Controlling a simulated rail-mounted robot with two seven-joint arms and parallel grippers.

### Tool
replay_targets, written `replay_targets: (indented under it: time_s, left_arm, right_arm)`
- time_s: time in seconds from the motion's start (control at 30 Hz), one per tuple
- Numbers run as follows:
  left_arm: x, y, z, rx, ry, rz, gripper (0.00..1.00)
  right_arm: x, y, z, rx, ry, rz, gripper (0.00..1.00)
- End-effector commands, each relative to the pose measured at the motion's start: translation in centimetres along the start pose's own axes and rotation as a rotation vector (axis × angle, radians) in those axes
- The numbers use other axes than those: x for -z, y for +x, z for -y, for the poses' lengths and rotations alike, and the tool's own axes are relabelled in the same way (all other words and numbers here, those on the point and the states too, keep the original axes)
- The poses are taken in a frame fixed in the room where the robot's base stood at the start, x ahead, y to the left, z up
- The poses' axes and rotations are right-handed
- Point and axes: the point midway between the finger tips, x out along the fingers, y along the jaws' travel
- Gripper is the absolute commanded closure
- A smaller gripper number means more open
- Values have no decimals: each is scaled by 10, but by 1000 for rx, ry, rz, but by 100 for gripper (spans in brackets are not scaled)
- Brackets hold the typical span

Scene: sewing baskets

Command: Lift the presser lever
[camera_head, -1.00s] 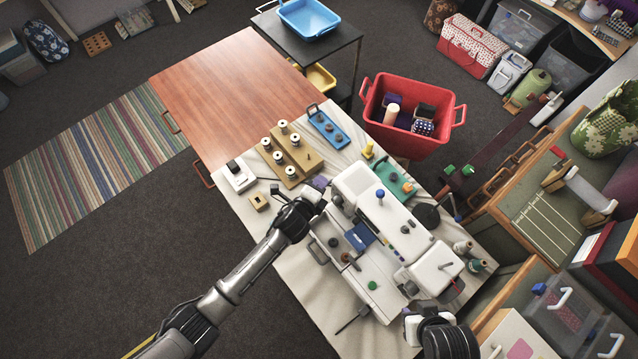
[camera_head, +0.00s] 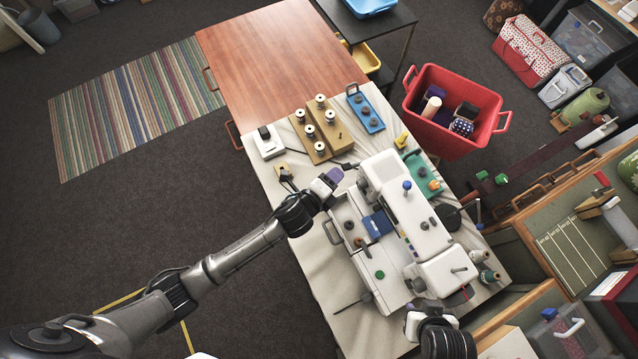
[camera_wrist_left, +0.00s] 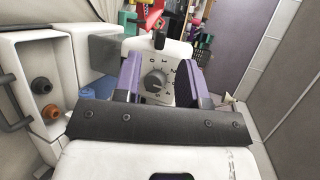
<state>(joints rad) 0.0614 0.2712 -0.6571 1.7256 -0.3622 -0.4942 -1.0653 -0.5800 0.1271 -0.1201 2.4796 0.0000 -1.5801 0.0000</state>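The white sewing machine (camera_head: 385,174) stands on the cloth-covered table. Its end face, with a grey numbered dial (camera_wrist_left: 155,80), shows in the left wrist view. A small black lever-like part (camera_wrist_left: 158,39) stands above the dial; I cannot tell surely that it is the presser lever. My left gripper (camera_head: 331,178) is beside that end of the machine. Its two purple fingers (camera_wrist_left: 160,82) are apart, with the dial seen between them and nothing held. My right gripper (camera_head: 414,324) is at the bottom, near the machine's other end; its fingers are not clearly visible.
A thread-spool rack (camera_head: 322,135), a white box (camera_head: 268,147) and a blue tray (camera_head: 367,112) lie behind the left gripper. A red bin (camera_head: 452,137) stands beyond the table. The brown table surface (camera_head: 270,60) is clear.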

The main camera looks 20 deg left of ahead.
Motion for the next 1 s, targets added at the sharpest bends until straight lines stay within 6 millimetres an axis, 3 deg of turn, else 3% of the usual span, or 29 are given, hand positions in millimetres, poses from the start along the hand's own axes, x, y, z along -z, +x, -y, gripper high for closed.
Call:
replay_targets:
  time_s: [0.2,0.4,0.87,1.0]
  left_arm:
    - [0,-36,-1,1,1,-1,62]
    - [0,-57,-1,1,1,-1,62]
    - [0,-66,0,0,1,0,62]
    - [-2,-64,6,10,4,3,51]
  right_arm:
    - [-2,6,1,2,3,0,57]
    - [-2,9,3,6,8,-1,57]
    - [-2,9,3,8,10,-2,57]
    - [-2,9,3,7,8,-1,57]
